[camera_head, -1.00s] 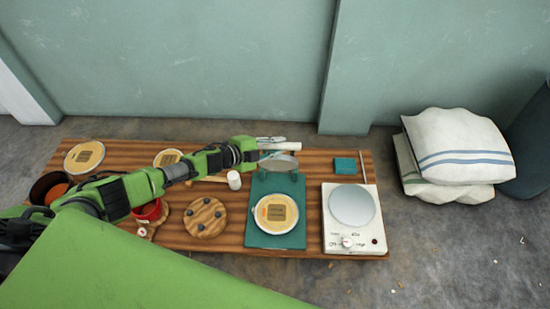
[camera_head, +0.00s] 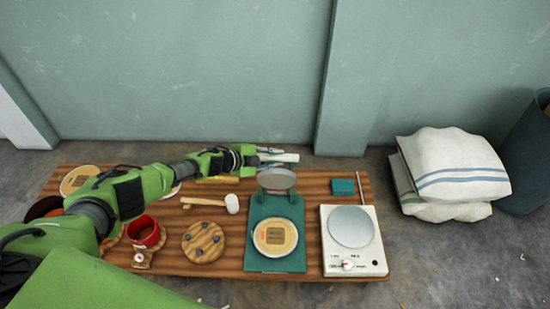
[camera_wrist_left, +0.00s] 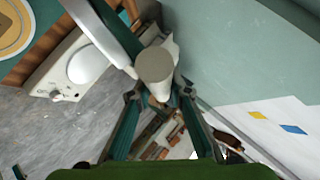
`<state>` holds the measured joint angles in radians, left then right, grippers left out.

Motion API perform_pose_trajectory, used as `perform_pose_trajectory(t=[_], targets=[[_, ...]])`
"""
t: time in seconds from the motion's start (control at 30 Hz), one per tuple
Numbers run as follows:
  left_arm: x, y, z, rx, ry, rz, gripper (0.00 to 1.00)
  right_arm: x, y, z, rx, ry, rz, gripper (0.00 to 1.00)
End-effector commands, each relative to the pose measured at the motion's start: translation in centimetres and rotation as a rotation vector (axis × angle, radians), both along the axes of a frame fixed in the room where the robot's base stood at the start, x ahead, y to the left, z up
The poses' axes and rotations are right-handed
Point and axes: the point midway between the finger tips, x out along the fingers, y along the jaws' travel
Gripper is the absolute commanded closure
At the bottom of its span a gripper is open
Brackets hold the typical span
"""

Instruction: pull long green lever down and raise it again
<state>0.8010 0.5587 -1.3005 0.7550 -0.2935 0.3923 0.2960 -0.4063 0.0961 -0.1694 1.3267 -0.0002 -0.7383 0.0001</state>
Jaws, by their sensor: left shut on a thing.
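The green press (camera_head: 255,255) stands on the wooden bench, with a round yellow and white disc (camera_head: 262,236) on its base. Its hinged upper part carries a round grey plate (camera_head: 277,180) and stands raised at the back. A white cylindrical handle (camera_head: 286,157) lies level beyond the plate. My left gripper (camera_head: 268,155) reaches in from the left and is shut on this handle. In the left wrist view the handle's pale end (camera_wrist_left: 154,66) sits at my fingertips (camera_wrist_left: 158,95). The long green lever's arm is mostly hidden. My right gripper is not in view.
A white scale (camera_head: 350,255) with a round metal top stands right of the press. A mallet (camera_head: 205,201), a round wooden block (camera_head: 204,242) and a red pot (camera_head: 143,232) are to the left. Folded cushions (camera_head: 455,165) lie on the floor at right.

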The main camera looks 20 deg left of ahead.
Motion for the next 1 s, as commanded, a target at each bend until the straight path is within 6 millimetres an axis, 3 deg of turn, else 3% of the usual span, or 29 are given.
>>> perform_pose_trajectory(t=[0.03,0.1,0.57,1.0], targets=[[0.8,0.3,0.8,-0.004,-0.012,0.014,0.74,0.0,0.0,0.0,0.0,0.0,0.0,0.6],[0.7,0.3,0.8,-0.004,-0.012,0.015,0.64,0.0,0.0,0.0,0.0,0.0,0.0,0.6],[-0.1,0.7,0.7,0.001,-0.007,0.008,0.64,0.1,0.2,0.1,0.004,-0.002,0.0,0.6],[-4.7,4.3,3.9,0.001,-0.007,0.009,0.64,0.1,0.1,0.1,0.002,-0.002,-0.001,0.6]])
